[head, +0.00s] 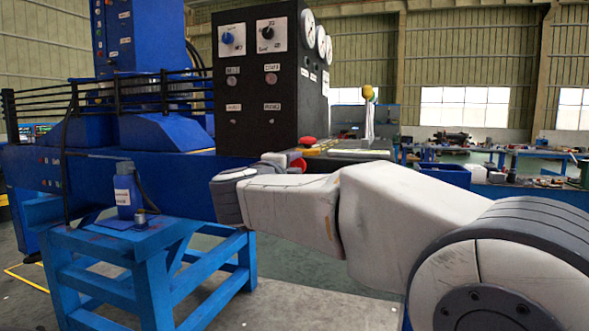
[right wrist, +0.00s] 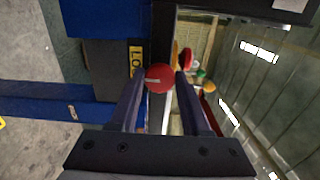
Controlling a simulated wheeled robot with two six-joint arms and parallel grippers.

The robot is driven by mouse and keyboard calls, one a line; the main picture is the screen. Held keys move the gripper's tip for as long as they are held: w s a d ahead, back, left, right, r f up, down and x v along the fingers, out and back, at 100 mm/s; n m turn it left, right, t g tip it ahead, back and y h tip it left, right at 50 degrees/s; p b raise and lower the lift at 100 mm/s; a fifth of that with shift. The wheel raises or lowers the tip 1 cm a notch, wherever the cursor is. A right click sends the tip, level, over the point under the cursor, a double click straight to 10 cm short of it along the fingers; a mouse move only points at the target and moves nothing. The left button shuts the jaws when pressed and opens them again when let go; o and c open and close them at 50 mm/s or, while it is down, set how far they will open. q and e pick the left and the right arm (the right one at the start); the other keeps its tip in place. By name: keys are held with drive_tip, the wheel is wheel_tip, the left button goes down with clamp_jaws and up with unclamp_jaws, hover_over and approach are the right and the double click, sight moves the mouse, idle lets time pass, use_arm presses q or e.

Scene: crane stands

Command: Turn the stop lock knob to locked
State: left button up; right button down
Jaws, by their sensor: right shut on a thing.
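The stop lock knob (right wrist: 159,77) is round and red in the right wrist view, with a short pale mark lying roughly across the picture. In the head view a red part, which looks like the same knob (head: 299,161), shows just above my forearm, at the panel's side. My right gripper (right wrist: 160,80) is shut on the knob, one finger on each side. In the head view my right arm hides most of the gripper. My left gripper is not in view.
A black control panel (head: 265,85) with dials and gauges stands above the knob. A red mushroom button (head: 307,141) on a yellow base sits close by. Open floor lies beneath my arm.

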drive_tip(key=shift+c, duration=1.8)
unclamp_jaws()
drive_tip(key=shift+s, duration=0.1)
drive_tip(key=v, duration=1)
drive_tip(key=shift+s, duration=0.15)
